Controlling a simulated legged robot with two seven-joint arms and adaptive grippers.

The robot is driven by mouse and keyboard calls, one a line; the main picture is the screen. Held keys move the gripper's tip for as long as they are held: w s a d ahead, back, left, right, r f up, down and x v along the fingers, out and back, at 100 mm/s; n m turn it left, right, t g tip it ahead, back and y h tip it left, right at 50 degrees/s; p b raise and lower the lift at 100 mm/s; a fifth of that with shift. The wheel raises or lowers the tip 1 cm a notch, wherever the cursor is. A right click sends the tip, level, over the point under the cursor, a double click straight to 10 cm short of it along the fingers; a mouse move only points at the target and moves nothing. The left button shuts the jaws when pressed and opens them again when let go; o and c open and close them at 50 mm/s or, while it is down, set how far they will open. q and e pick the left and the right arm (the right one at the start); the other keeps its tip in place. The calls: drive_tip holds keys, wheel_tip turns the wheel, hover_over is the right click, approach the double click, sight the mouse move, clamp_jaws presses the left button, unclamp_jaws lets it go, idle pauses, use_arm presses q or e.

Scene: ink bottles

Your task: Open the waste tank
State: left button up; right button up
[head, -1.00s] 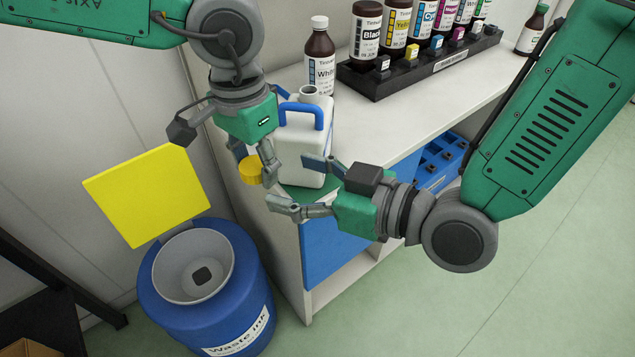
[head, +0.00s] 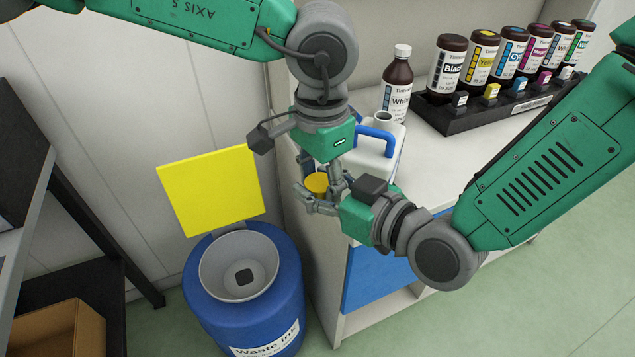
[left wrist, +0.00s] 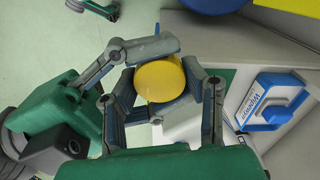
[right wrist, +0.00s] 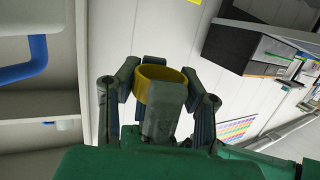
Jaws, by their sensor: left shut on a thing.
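The cap sits between the left fingers in the left wrist view (left wrist: 160,80). My right gripper (right wrist: 160,85) has its fingertips on either side of the same cap, whose hollow side shows in the right wrist view (right wrist: 160,72). I cannot tell whether they grip it.
A blue waste ink drum (head: 245,310) stands on the floor at the left, its yellow square lid (head: 208,190) raised. A brown white-ink bottle (head: 397,85) stands behind the tank. A black rack (head: 450,112) of ink bottles is further right.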

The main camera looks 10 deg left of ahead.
sight(320, 181)
use_arm(q)
drive_tip(key=o, duration=1.4)
drive_tip(key=shift+c, duration=0.2)
drive_tip(key=shift+r, duration=0.1)
wheel_tip(320, 181, up, 11)
drive_tip(key=s+a+f+n+t+y, duration=0.1)
drive_tip(key=a+f+t, duration=0.1)
drive_tip(key=a+f, duration=0.5)
drive_tip(key=s+a+f+t+y, duration=0.1)
drive_tip(key=a+f+t+y, duration=0.1)
drive_tip(key=f, duration=0.9)
drive_tip(key=s+a+f+n+t+y, duration=0.1)
drive_tip(key=s+a+f+t, duration=0.1)
drive_tip(key=a+f, duration=0.5)
drive_tip(key=s+a+f+n+g+h, duration=0.2)
drive_tip(key=s+f, duration=0.5)
drive_tip(key=s, duration=0.2)
drive_tip(key=s+a+f+n+g+h, duration=0.2)
drive_tip(key=s+f+n+g, duration=0.1)
drive_tip(key=s+f, duration=0.4)
drive_tip(key=shift+s+a+f, duration=0.2)
drive_tip(key=shift+s, duration=0.95)
